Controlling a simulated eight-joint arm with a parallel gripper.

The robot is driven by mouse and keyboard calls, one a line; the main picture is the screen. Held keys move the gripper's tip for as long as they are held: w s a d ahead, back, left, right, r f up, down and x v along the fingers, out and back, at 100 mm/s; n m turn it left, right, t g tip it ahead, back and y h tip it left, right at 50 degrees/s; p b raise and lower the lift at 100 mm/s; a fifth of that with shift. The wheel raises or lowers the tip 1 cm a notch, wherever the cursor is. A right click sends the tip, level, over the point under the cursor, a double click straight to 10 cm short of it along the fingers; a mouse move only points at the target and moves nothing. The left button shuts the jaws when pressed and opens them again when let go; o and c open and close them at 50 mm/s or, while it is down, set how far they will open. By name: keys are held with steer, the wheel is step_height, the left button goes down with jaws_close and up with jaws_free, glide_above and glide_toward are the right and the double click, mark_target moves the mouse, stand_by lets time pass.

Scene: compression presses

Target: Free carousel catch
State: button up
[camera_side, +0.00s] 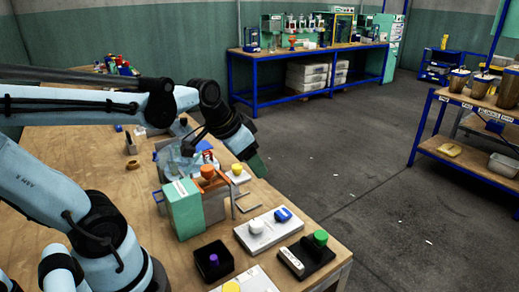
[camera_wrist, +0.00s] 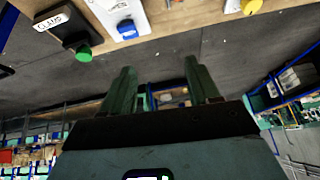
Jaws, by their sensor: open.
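My gripper (camera_side: 258,164) hangs above the right edge of the bench, just right of a small press machine. In the wrist view its two green fingers (camera_wrist: 161,85) are spread apart with nothing between them. The machine has a green box (camera_side: 184,208), an orange knob (camera_side: 207,171) and a clear part (camera_side: 176,160) at its back. I cannot tell which part is the carousel or its catch; my arm hides some of the machine. A yellow knob (camera_side: 237,169) on a white plate sits beneath my gripper.
A white control plate with a blue switch (camera_side: 283,214) and a black box with a green button (camera_side: 320,238) stand near the front corner. A black box with a purple button (camera_side: 213,260) is left of them. Bare floor (camera_side: 340,160) lies beyond the bench (camera_side: 90,160).

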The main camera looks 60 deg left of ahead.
steer(key=w+a+m+g, duration=0.1)
steer(key=w+a, duration=0.1)
steer(key=a, duration=0.8)
steer(key=m+h, duration=0.1)
steer(key=h, duration=0.1)
glide_toward(237, 166)
steer(key=shift+g, duration=0.3)
steer(key=x, duration=0.8)
steer(key=shift+w+d+f, duration=0.1)
steer(key=shift+w+f, duration=0.05)
steer(key=shift+w, duration=0.25)
steer(key=c, duration=1)
